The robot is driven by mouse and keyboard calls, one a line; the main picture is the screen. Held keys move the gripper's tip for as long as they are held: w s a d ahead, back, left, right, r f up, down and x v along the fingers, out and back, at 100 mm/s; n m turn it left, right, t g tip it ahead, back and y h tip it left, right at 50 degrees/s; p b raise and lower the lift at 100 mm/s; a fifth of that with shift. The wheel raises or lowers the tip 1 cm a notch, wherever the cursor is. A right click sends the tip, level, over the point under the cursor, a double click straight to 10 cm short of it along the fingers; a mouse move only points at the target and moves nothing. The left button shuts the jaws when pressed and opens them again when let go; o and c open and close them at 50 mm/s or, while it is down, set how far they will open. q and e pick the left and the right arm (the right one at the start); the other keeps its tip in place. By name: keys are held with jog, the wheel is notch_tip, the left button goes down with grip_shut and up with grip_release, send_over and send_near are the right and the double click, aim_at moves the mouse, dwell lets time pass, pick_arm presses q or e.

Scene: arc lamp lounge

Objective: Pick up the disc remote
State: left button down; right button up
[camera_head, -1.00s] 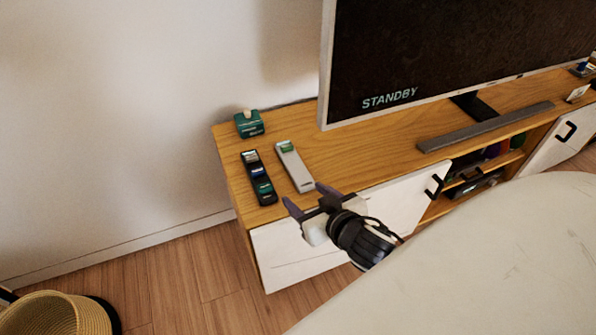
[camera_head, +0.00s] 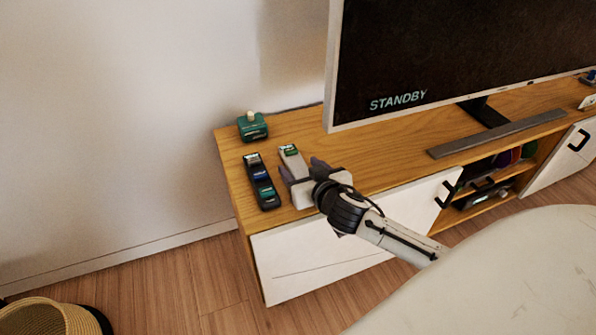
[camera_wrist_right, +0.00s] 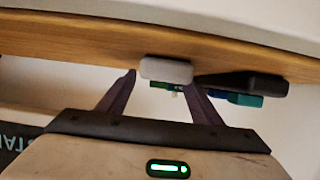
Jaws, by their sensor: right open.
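Two remotes lie side by side on the left end of the wooden TV cabinet. One is a light grey remote (camera_head: 291,157) with a green patch; the other is a black remote (camera_head: 262,182) with coloured blocks. No label tells me which is the disc remote. My right gripper (camera_head: 301,169) is open at the grey remote, a finger on each side, and hides its near part. In the right wrist view the grey remote's end (camera_wrist_right: 166,69) shows between the open fingertips (camera_wrist_right: 160,76), with the black remote (camera_wrist_right: 245,82) beside it. My left gripper is out of view.
A green box (camera_head: 252,127) with a pale knob stands behind the remotes. The TV (camera_head: 440,60) reads STANDBY, and a grey soundbar (camera_head: 490,138) lies before it. A pale rounded surface (camera_head: 500,280) fills the lower right. A woven basket (camera_head: 45,318) is at lower left.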

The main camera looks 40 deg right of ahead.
jog(key=shift+w, duration=0.1)
jog(key=shift+c, duration=0.4)
jog(key=c, duration=1.1)
jog(key=shift+c, duration=0.2)
jog(key=shift+r, duration=0.1)
